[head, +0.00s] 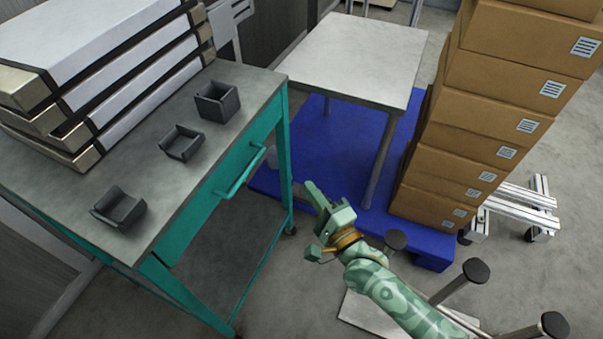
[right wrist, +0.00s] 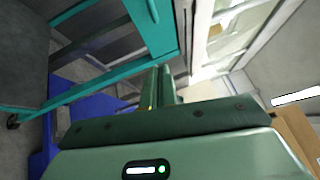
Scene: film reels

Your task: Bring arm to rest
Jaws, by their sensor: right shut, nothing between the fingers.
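My right arm (head: 395,298) comes in from the lower right in the head view. Its gripper (head: 312,190) hangs in free air between the teal-framed workbench and the blue pallet area, apart from both as far as I can tell. In the right wrist view the gripper's fingers (right wrist: 160,85) are together with nothing between them. My left gripper is in neither view.
A teal workbench (head: 185,222) at left bears small dark bins (head: 182,142) and a stack of long white-and-black boxes (head: 120,60). A blue pallet (head: 330,140) lies behind, under a grey table (head: 355,60). Stacked cardboard boxes (head: 480,130) stand at right.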

